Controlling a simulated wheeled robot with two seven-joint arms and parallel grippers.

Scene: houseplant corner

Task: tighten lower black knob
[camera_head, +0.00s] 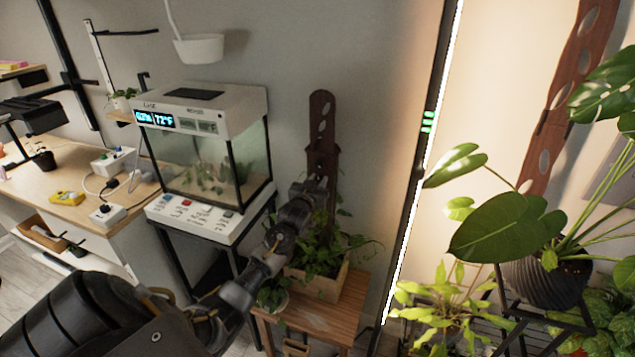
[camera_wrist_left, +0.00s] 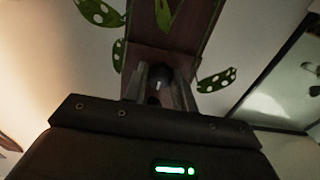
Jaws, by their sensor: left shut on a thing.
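A dark brown slotted wooden plant support (camera_head: 322,125) stands upright in a wooden planter box (camera_head: 322,282) against the wall. My left gripper (camera_head: 318,187) is at the lower part of this support and hides the spot it grips in the head view. In the left wrist view, the two fingers of my left gripper (camera_wrist_left: 160,85) are closed around a small black knob (camera_wrist_left: 158,77) with a pale mark, on the face of the support (camera_wrist_left: 150,57). My right gripper is in neither view.
The planter sits on a small wooden bench (camera_head: 345,312), with leafy vines around the support. A glass terrarium (camera_head: 205,150) on a black stand is to the left. A lit vertical lamp (camera_head: 425,170) and large potted plants (camera_head: 545,280) are to the right.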

